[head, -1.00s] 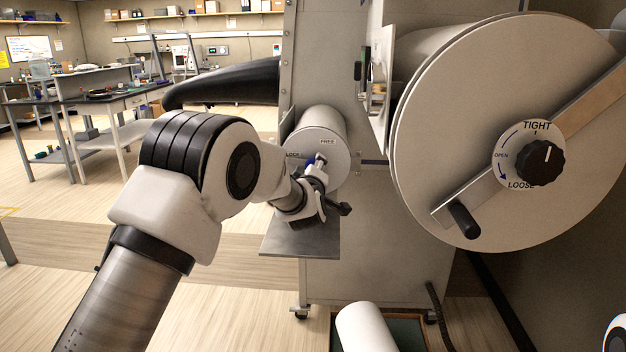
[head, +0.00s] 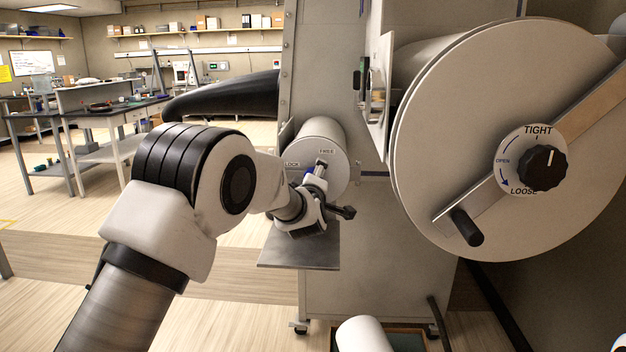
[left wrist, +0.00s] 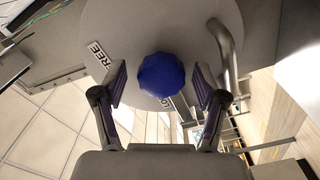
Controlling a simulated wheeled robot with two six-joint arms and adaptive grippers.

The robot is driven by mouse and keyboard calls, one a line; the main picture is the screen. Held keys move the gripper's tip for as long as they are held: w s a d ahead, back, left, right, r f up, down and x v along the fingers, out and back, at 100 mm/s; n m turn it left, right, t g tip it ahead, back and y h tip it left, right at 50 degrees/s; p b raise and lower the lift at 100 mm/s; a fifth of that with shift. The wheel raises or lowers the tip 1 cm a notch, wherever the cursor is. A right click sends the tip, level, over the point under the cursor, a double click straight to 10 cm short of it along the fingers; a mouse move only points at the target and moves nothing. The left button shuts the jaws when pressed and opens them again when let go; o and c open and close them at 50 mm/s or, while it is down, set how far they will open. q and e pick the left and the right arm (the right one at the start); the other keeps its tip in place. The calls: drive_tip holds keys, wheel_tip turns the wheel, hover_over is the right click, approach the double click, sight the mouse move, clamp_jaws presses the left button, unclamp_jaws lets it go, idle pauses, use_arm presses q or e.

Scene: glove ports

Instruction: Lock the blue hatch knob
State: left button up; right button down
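The blue hatch knob (left wrist: 161,75) sits on the round grey hatch (left wrist: 205,30) in the left wrist view. In the head view only a sliver of the knob (head: 309,169) shows behind my gripper, on the small round hatch (head: 327,140). The FREE label (head: 327,151) is at the upper right of the hatch face and the LOCK label (head: 292,163) is at the left. My left gripper (head: 319,172) is open, one finger on each side of the knob, with visible gaps. I cannot tell which label the knob points to. My right gripper is out of view.
A large drum (head: 480,130) with a crank handle (head: 467,227) and a black TIGHT/LOOSE dial (head: 542,168) stands to the right. A metal shelf (head: 300,252) juts out below the hatch. A white cylinder (head: 365,335) lies low in front. Lab benches stand at the far left.

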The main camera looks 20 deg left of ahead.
use_arm(q)
drive_tip(key=shift+s, duration=0.1)
drive_tip(key=v, duration=1.1)
drive_tip(key=shift+s+d, duration=0.2)
drive_tip(key=shift+s, duration=0.15)
drive_tip(key=shift+f, duration=0.1)
